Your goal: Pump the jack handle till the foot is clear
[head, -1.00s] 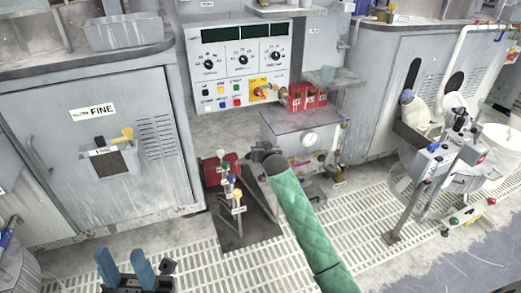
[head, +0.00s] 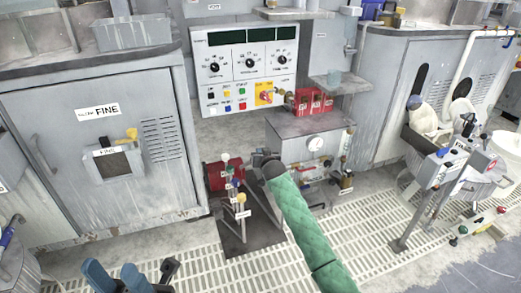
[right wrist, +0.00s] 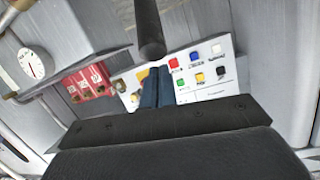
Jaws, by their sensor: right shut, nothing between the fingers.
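A jack-like red unit (head: 222,172) stands on a dark base plate (head: 238,240) on the floor, with slim posts topped by coloured knobs beside it. My right arm wears a green quilted sleeve; my right gripper (head: 259,157) is at its far end, by this unit, its fingers mostly hidden. In the right wrist view its blue fingers (right wrist: 155,87) are together and empty. A black rod (right wrist: 149,28), possibly the jack handle, shows just beyond the fingertips; contact cannot be told. My left gripper (head: 114,277) is low at left, open and empty. I cannot make out the foot.
A control panel (head: 245,68) with dials hangs behind, with red padlock-like blocks (head: 313,101) beside it. A grey box with a gauge (head: 316,143) stands right of my gripper. A cabinet marked FINE (head: 60,165) is at left. Pale floor grating (head: 345,245) is open at lower right.

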